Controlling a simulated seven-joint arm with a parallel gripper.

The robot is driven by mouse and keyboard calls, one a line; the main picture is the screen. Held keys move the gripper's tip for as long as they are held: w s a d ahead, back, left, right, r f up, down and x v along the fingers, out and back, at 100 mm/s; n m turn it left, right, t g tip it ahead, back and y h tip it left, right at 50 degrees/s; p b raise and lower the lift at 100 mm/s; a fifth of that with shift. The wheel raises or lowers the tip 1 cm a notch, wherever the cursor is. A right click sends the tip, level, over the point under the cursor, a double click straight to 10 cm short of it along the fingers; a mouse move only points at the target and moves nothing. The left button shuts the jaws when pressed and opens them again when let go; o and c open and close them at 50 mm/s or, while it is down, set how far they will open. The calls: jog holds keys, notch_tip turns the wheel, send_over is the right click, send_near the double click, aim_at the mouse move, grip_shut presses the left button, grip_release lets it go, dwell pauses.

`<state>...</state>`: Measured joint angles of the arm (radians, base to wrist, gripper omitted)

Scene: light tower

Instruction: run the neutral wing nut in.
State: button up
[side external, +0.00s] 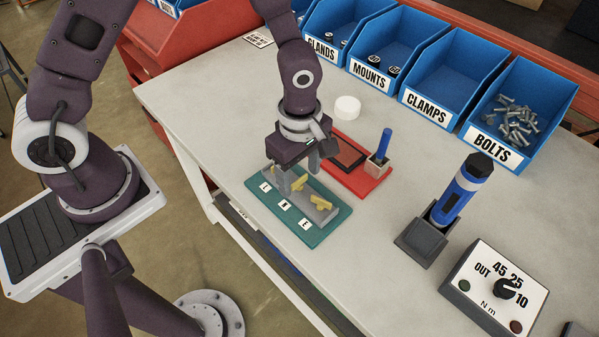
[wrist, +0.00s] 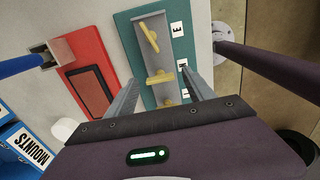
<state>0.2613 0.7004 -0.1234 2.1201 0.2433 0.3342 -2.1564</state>
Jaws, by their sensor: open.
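A teal board (side external: 335,222) lies on the bench with labels L, N and E and a grey raised block (side external: 325,216) carrying yellow wing nuts. The neutral wing nut (side external: 298,184), beside the N label, is the middle one; it also shows in the wrist view (wrist: 160,77), lying roughly crosswise. The E wing nut (wrist: 148,35) sits at a slant farther up in that view. The L wing nut (wrist: 166,103) is partly hidden by my gripper. My gripper (wrist: 160,77) is open and points down, its fingers either side of the neutral wing nut; contact cannot be told.
A red tray (side external: 372,187) with a blue-handled tool (side external: 384,145) lies behind the board. A blue and black driver (side external: 457,196) stands in a dark holder to the right, beside a torque dial box (side external: 496,290). Blue bins (side external: 430,104) line the back. A white round piece (side external: 347,107) stands nearby.

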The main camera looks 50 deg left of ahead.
jog(key=shift+f, duration=0.2)
grip_shut()
jog(key=shift+m, duration=0.3)
